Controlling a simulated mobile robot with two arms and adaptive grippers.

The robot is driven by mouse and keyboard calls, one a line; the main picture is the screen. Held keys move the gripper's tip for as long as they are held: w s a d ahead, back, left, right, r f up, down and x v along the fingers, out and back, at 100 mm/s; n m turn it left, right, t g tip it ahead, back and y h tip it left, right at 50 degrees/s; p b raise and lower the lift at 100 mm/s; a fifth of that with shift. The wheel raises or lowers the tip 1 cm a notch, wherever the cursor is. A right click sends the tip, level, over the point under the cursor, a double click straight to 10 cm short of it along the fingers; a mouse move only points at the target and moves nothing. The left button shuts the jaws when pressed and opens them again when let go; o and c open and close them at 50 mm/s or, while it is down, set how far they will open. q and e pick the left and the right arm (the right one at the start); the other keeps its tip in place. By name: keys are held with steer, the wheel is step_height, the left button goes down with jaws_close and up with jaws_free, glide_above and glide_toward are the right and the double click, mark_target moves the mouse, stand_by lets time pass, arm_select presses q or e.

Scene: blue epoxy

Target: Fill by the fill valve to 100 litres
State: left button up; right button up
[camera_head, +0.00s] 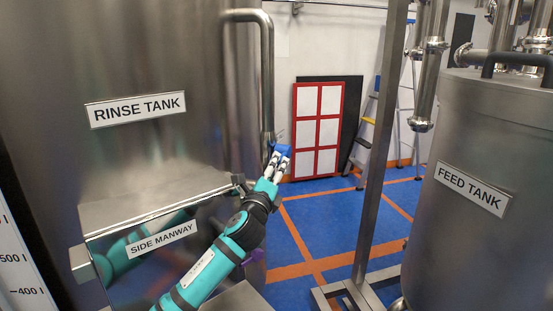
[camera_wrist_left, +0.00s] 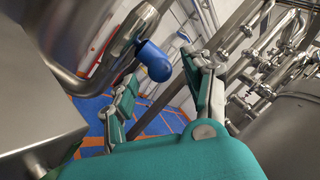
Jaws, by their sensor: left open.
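The rinse tank (camera_head: 160,60) fills the left of the head view, with a steel pipe (camera_head: 267,75) running down its right side. A blue valve handle (camera_head: 283,149) shows at the pipe's lower end, partly hidden by my left gripper (camera_head: 277,163). In the left wrist view the blue handle (camera_wrist_left: 154,61) sits on a steel fitting, ahead of and between the open fingers of the left gripper (camera_wrist_left: 163,92). I cannot tell whether a finger touches it. A level scale (camera_head: 15,265) shows marks near 500 and 400 litres at the left edge; no liquid level is readable. My right gripper is not in view.
The side manway (camera_head: 160,237) juts out below the rinse tank label, beside my left arm. A steel post (camera_head: 377,150) and the feed tank (camera_head: 480,130) stand to the right. A red-framed panel (camera_head: 318,130) and a ladder (camera_head: 375,110) are at the back. Blue floor (camera_head: 310,225) lies open between.

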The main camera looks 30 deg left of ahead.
arm_select(q)
steer(key=shift+x, duration=1.6)
steer(key=shift+d, duration=0.1)
steer(key=shift+f, duration=0.1)
jaws_close()
